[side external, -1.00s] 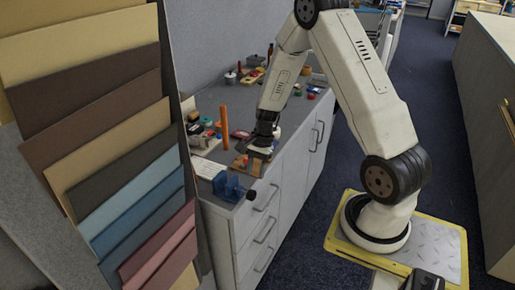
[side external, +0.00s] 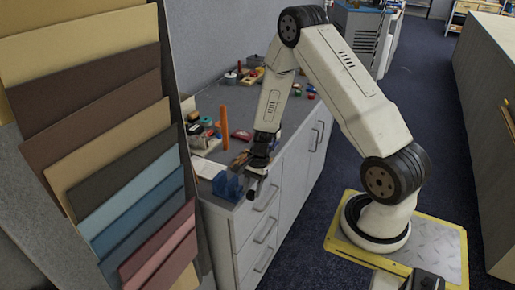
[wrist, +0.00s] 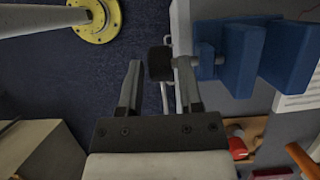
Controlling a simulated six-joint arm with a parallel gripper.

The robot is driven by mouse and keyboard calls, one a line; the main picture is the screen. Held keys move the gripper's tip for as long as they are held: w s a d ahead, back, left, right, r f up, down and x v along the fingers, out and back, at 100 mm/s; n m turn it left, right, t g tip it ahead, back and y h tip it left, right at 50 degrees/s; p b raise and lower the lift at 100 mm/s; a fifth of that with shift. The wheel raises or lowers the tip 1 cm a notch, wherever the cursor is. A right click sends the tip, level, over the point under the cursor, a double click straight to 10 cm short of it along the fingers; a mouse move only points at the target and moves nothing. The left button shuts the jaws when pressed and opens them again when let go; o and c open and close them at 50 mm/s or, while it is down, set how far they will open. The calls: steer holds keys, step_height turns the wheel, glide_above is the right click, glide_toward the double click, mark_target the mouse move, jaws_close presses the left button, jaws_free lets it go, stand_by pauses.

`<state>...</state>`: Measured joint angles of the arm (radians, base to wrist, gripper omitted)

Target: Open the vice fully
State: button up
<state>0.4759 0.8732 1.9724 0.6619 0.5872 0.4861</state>
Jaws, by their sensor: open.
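The blue vice (side external: 228,187) stands at the near end of the grey cabinet top, and its blocks (wrist: 243,62) show in the wrist view. A grey screw runs out of it to a dark handle knob (wrist: 160,63), which overhangs the cabinet edge. My gripper (side external: 257,187) is beside the vice on the knob side. In the wrist view my gripper (wrist: 158,72) is open, with the knob between its fingertips in the picture. I cannot tell whether either finger touches the knob. The gripper partly hides the knob in the side view.
A white sheet (side external: 207,168) lies behind the vice. An orange upright rod (side external: 223,121), a red item (side external: 241,135) and several small objects stand further along the top. A wooden piece with a red object (wrist: 238,148) is close to the gripper. Open floor lies beyond the cabinet edge.

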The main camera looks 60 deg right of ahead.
steer(key=shift+a+f, duration=0.25)
steer(key=shift+f, duration=0.4)
jaws_close()
steer(key=shift+s+a+h, duration=0.1)
steer(key=shift+a+h, duration=0.05)
steer(key=shift+h, duration=1.35)
jaws_free()
